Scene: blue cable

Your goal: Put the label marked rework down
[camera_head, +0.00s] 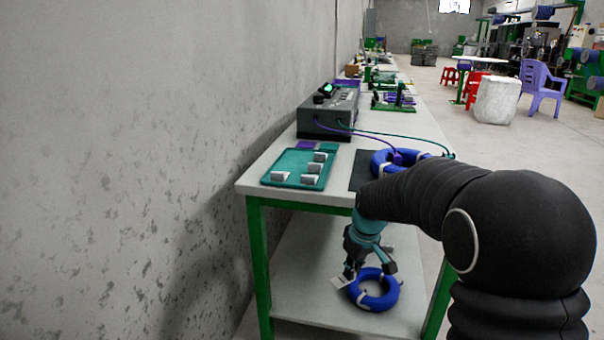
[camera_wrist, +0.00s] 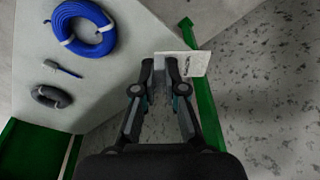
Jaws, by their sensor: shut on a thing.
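My gripper (camera_head: 357,274) reaches down in front of the table's near end, by the lower shelf, in the head view. It is shut on a small white label (camera_head: 341,283). In the wrist view the label (camera_wrist: 183,64) sits between the fingertips of my gripper (camera_wrist: 166,68), with dark print on it too small to read surely. A blue cable coil (camera_head: 374,290) with white ties lies on the lower shelf (camera_head: 310,300), just right of the label. The wrist view shows this coil (camera_wrist: 84,30) at upper left, apart from my gripper.
A dark ring (camera_wrist: 52,97) and a small tool (camera_wrist: 62,68) lie on the shelf. Green legs (camera_head: 259,265) frame it.

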